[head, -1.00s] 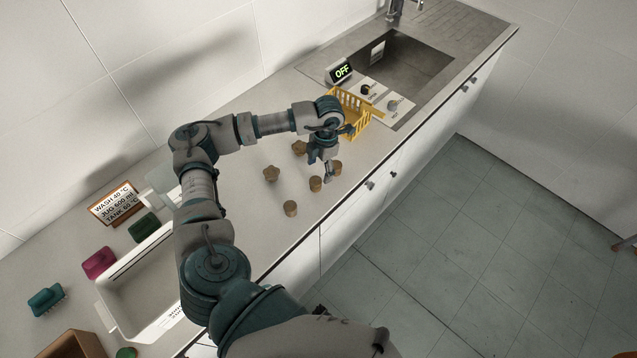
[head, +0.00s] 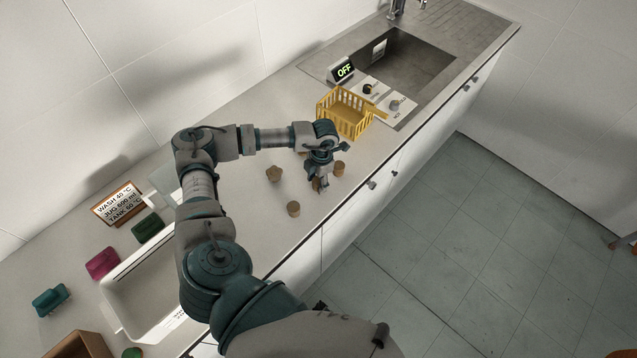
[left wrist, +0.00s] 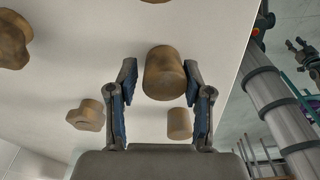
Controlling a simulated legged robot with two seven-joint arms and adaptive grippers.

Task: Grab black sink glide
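My left gripper (head: 320,184) is low over the counter among small brown round pieces. In the left wrist view the left gripper (left wrist: 160,75) is open, its two fingers on either side of a brown cylinder piece (left wrist: 165,73); I cannot tell whether they touch it. Other brown pieces stand nearby: a lobed one (head: 274,174), a round one (head: 293,209) and one just right of the gripper (head: 339,168). No piece near the gripper looks black. A small black item (head: 368,89) sits on a white card by the sink, beside a grey one (head: 394,104).
A yellow basket (head: 345,113) stands behind the gripper, before the sink (head: 410,65). An "OFF" display (head: 342,70) is beside it. A white tub (head: 150,285), a sign (head: 117,204) and coloured brushes (head: 102,264) are at left. A dark claw shape (left wrist: 303,52) may be my right gripper.

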